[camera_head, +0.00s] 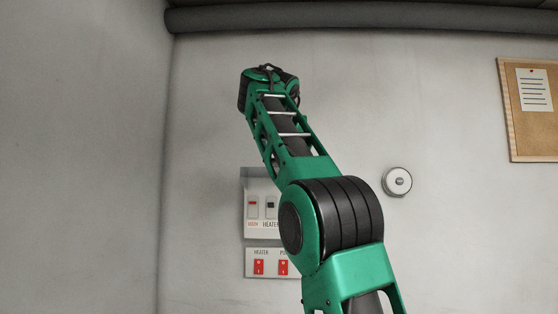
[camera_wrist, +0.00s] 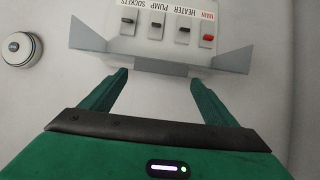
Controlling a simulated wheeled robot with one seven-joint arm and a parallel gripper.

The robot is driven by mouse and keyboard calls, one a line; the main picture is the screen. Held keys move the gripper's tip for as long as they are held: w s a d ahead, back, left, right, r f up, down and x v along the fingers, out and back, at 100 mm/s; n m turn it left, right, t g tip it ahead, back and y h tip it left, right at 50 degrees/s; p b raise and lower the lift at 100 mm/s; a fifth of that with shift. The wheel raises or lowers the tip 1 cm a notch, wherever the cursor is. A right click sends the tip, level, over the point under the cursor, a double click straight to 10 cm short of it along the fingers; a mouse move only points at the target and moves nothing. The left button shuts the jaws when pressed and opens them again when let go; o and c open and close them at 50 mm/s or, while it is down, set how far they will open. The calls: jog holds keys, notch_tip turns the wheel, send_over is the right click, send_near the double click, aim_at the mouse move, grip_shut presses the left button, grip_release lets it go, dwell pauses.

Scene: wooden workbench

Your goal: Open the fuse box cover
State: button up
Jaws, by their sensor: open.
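The fuse box (camera_head: 258,181) is on the wall in the head view, partly hidden behind my arm. The main switch (camera_wrist: 208,38) is red and the other switches are dark. My gripper (camera_wrist: 158,78) is open and empty, its fingertips close to the grey piece's edge; contact is unclear. In the head view the fingers are hidden.
A lower panel (camera_head: 250,270) with red switches is on the wall under the fuse box. A round metal fixture (camera_head: 397,181) is to the right; it also shows in the wrist view (camera_wrist: 20,49). A cork board (camera_head: 533,136) hangs far right. The wall at left is bare.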

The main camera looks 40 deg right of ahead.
jog(key=v, duration=1)
jog(key=shift+a+r, duration=0.2)
jog(key=shift+r, duration=0.05)
jog(key=shift+s, duration=0.15)
dwell(0.4)
jog(key=s+d+f+g+y, duration=0.1)
jog(key=s+d+f+g, duration=0.1)
jog(key=d+f, duration=0.6)
jog(key=s+d+f+g+y, duration=0.1)
jog(key=s+d+f+g, duration=0.1)
jog(key=d+f, duration=0.6)
jog(key=s+a+f+g+y, duration=0.1)
jog(key=s+f, duration=0.2)
jog(key=f, duration=0.5)
jog(key=s+a+f+g+y, duration=0.1)
jog(key=s+a+f, duration=0.15)
jog(key=f, duration=0.65)
jog(key=s+a+f+g+y, duration=0.1)
jog(key=s+a+f, duration=0.4)
jog(key=f, duration=0.5)
jog(key=s+a+f+n+g+y, duration=0.1)
jog(key=s+a+f, duration=0.5)
jog(key=s+f, duration=0.4)
jog(key=s+a+f+g+y, duration=0.1)
jog(key=s+a+f, duration=0.5)
jog(key=f, duration=0.4)
jog(key=shift+s+a+y, duration=0.25)
jog(key=shift+s+y, duration=0.05)
jog(key=shift+s, duration=0.4)
